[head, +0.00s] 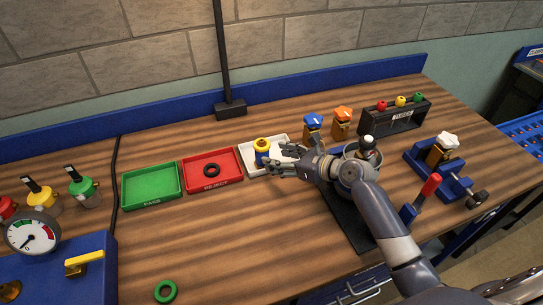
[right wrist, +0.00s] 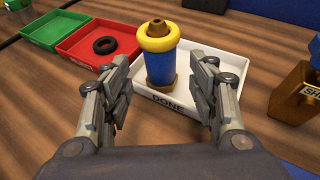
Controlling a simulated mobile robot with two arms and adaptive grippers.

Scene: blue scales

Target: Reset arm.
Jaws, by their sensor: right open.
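My right gripper (head: 286,163) is over the front part of the white tray (head: 248,157) on the workbench. In the right wrist view the gripper (right wrist: 162,105) is open, with its two fingers apart. A blue cylinder with a yellow ring and a brass tip (right wrist: 159,62) stands upright in the white tray marked DONE, beyond and between the fingertips. The same blue and yellow piece (head: 262,151) shows in the head view just left of the gripper. No part of my left gripper shows.
Left of the white tray are a red REJECT tray (head: 188,184) holding a black ring and an empty green PASS tray (head: 130,201). Behind stand blue-topped (head: 312,127) and orange-topped (head: 342,122) pieces. A blue vise (head: 459,185) is at right. A green ring (head: 165,291) lies at the front.

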